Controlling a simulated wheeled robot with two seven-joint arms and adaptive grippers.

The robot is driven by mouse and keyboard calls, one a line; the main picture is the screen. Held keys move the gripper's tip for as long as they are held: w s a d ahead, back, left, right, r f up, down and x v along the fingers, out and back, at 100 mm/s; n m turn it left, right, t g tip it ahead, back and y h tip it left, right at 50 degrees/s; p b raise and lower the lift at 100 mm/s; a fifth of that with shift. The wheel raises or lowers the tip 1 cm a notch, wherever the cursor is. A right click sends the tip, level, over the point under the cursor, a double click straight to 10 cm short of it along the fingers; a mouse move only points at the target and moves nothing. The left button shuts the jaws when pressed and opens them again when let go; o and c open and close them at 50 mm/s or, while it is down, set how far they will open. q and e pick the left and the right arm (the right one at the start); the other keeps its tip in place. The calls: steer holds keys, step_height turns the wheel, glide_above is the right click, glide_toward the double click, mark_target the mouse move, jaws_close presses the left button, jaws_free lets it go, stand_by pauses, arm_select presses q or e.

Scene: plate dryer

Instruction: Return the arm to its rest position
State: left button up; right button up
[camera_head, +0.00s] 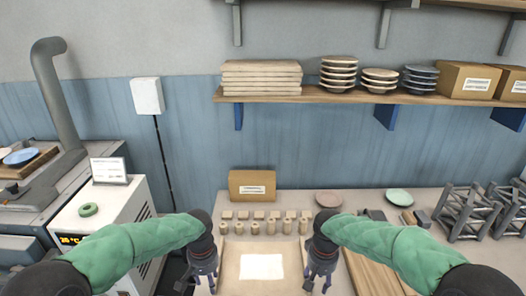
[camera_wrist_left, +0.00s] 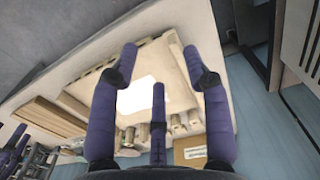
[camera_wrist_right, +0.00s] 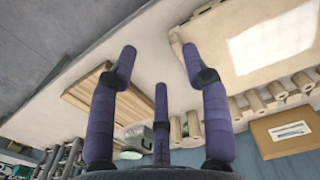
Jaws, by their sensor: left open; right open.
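My left gripper (camera_head: 202,281) hangs over the left side of the table, beside the wooden tray; its purple fingers are spread and empty in the left wrist view (camera_wrist_left: 168,58). My right gripper (camera_head: 318,280) hangs to the right of the tray's white sheet; its fingers are spread and empty in the right wrist view (camera_wrist_right: 158,52). Both green-sleeved arms reach in from the lower corners. Neither gripper touches an object that I can make out.
The tray (camera_head: 232,252) with a white sheet (camera_head: 261,267) lies between the grippers. Several small wooden cylinders (camera_head: 255,228) stand behind it, before a cardboard box (camera_head: 252,185). Plates (camera_head: 400,197) and grey racks (camera_head: 466,211) are to the right. A shelf (camera_head: 310,95) hangs above.

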arm_select(q)
steer(key=s+d+f+h, duration=0.1)
steer(key=s+d+f, duration=0.15)
steer(key=f, duration=0.65)
steer(key=s+d+f+h, duration=0.2)
steer(key=s+f, duration=0.1)
steer(key=f, duration=0.5)
arm_select(e)
steer(key=s+a+f+y, duration=0.1)
steer(key=s+a+f, duration=0.15)
steer(key=f, duration=0.65)
steer(key=s+a+f+y, duration=0.2)
steer(key=s+f, duration=0.1)
steer(key=f, duration=0.5)
arm_select(q)
steer(key=s+d+f+n+h+b, duration=0.1)
steer(key=s+f+n, duration=0.1)
steer(key=s+f, duration=1.1)
steer(key=shift+s+d, duration=0.4)
steer(key=shift+s, duration=0.65)
arm_select(e)
steer(key=s+a+f+m+y, duration=0.1)
steer(key=s+a+f+m, duration=0.1)
steer(key=s+f, duration=1.1)
steer(key=shift+s, duration=1.05)
steer(key=shift+d, duration=0.1)
